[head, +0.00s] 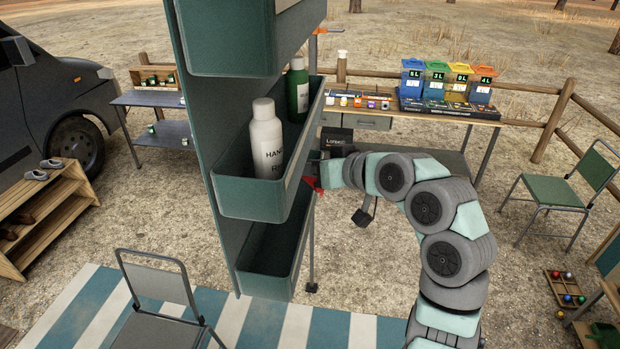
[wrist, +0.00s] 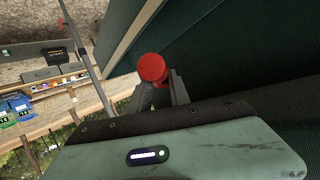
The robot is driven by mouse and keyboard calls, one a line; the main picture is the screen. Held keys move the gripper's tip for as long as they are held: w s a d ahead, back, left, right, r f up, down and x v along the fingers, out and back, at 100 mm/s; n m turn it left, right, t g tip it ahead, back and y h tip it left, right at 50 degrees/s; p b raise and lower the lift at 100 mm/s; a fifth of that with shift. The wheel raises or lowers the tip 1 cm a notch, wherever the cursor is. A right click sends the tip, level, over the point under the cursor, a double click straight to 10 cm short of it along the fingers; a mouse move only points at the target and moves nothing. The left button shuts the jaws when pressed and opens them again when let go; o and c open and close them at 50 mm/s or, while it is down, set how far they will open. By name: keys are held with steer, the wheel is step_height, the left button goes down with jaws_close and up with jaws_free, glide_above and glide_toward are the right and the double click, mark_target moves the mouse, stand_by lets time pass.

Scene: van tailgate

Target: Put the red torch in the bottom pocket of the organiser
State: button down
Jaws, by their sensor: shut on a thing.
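The red torch (wrist: 152,68) is between my gripper's fingers in the wrist view, its round red end facing the camera. In the head view a red part of the torch (head: 317,186) shows beside the organiser, mostly hidden. My gripper (head: 312,172) is shut on the torch, at the right side of the organiser; its fingers also show in the wrist view (wrist: 160,92). The green organiser (head: 215,175) hangs upright with pockets one above another. The bottom pocket (head: 262,284) looks empty from here and lies below the torch. The middle pocket (head: 250,205) holds bottles.
A white bottle (head: 266,140) and a green bottle (head: 297,90) stand in the middle pocket. The upper pocket (head: 240,40) overhangs them. A wooden table (head: 400,112) with coloured boxes stands behind. A folding chair (head: 155,280) stands at the lower left.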

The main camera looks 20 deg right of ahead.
steer(key=shift+f+p, duration=0.3)
steer(key=shift+f, duration=1.4)
steer(key=shift+f, duration=0.2)
steer(key=c, duration=1.2)
jaws_free()
steer(key=shift+r, duration=0.1)
steer(key=shift+r, duration=0.15)
steer(key=b+v, duration=0.1)
steer(key=v, duration=1.1)
steer(key=shift+b, duration=0.3)
steer(key=shift+s, duration=0.1)
